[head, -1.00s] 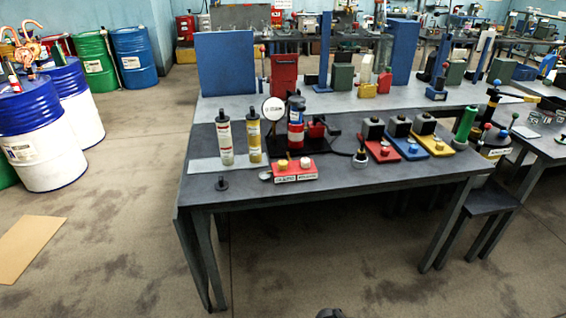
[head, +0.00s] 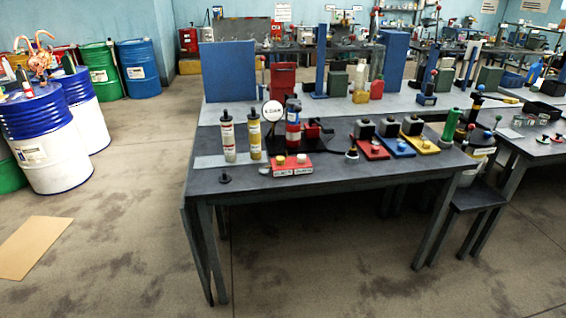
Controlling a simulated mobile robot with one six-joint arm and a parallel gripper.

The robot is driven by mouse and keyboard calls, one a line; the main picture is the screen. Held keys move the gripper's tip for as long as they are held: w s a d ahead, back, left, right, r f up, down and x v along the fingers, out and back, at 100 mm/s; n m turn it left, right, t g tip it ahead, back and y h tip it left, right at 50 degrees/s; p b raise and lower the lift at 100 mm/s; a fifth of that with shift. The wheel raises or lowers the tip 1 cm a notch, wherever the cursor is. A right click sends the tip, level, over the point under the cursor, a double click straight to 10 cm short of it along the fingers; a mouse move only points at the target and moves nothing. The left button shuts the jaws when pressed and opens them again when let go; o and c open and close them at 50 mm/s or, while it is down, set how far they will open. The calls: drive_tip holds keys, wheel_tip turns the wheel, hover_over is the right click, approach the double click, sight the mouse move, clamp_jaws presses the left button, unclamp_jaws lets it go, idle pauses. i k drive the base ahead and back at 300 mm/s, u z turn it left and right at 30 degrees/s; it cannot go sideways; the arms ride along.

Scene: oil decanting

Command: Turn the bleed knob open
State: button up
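No knob can be read as the bleed knob at this size. A red box (head: 291,170) with white labels sits near the front edge of the grey workbench (head: 340,180); two small pale knobs (head: 279,160) stand on its top. Behind it is a device with a round white gauge (head: 272,110), a red and blue cylinder (head: 293,128) and a black base. Red, blue and yellow plates (head: 371,148) to the right each carry a yellowish knob and a dark block. My gripper is not in view.
Two cartridges (head: 228,140) stand upright at the bench's left. A small black piece (head: 224,178) lies near the front left corner. A stool (head: 478,198) stands at the right. Drums (head: 45,140) and a cardboard sheet (head: 33,247) are at the left; the floor in front is clear.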

sight(281, 160)
drive_tip(key=z, duration=0.7)
drive_tip(key=k, duration=0.2)
drive_tip(key=u, duration=2.25)
drive_tip(key=i, duration=1.2)
drive_tip(key=z, duration=0.75)
